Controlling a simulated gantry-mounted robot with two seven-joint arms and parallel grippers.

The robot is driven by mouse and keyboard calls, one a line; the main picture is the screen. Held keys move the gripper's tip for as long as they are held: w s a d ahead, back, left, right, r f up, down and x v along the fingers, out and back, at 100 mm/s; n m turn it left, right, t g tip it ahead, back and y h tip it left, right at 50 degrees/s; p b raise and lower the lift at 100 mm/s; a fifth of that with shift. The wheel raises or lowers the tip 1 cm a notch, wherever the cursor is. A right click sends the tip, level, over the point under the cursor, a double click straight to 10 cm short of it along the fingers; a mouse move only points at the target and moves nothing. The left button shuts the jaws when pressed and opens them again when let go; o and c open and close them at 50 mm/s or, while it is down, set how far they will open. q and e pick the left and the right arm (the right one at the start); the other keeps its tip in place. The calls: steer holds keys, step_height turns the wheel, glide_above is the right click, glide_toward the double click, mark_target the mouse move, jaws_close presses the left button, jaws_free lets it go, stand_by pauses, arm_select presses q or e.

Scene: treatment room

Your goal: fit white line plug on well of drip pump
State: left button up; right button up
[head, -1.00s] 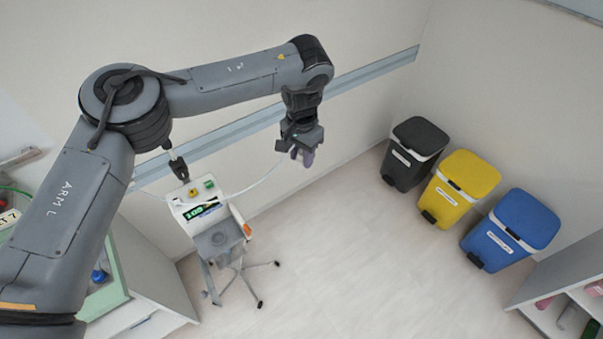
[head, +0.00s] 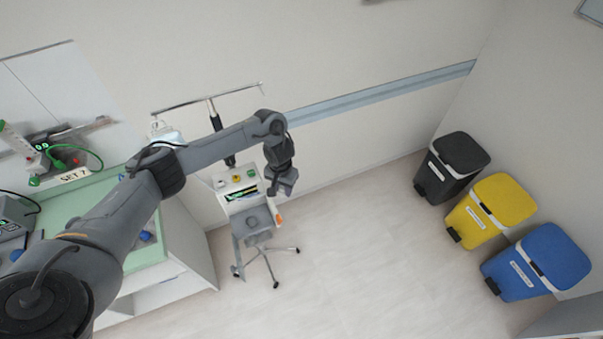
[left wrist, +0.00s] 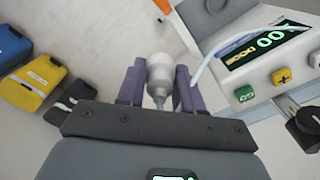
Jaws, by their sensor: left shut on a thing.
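The drip pump (head: 237,192) is a white box with a lit green display on a wheeled stand, in the middle of the head view. A grey round part (head: 253,221) sits on its front; I cannot tell if this is the well. My left gripper (head: 284,190) is just to the right of the pump. In the left wrist view its purple fingers (left wrist: 159,88) are shut on the white line plug (left wrist: 159,72). A white line (left wrist: 208,62) runs beside the right finger toward the pump (left wrist: 268,62). The plug is too small to make out in the head view.
A black bin (head: 459,153), a yellow bin (head: 504,199) and a blue bin (head: 555,255) stand along the right wall. A cabinet with a green top (head: 148,252) stands left of the pump. A wall rail (head: 380,93) runs behind. The floor (head: 360,250) between is clear.

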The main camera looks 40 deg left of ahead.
arm_select(q)
steer(key=shift+s+a+f+n+b, duration=0.45)
steer(key=shift+s+a+f, duration=1.1)
steer(key=shift+f, duration=0.9)
steer(key=shift+s+a+f+n+b, duration=0.2)
steer(key=shift+s+a+f+b, duration=0.75)
steer(key=shift+s+f, duration=1.3)
steer(key=shift+s+a+f+n+b, duration=0.35)
steer(key=shift+s+a+f, duration=1.2)
steer(key=shift+f, duration=1.15)
steer(key=shift+w, duration=0.1)
steer(key=shift+r+p, duration=0.1)
steer(key=shift+p, duration=0.2)
steer(key=shift+p, duration=0.3)
steer(key=shift+p, duration=0.4)
steer(key=shift+f+b, duration=0.4)
steer(key=shift+f, duration=0.8)
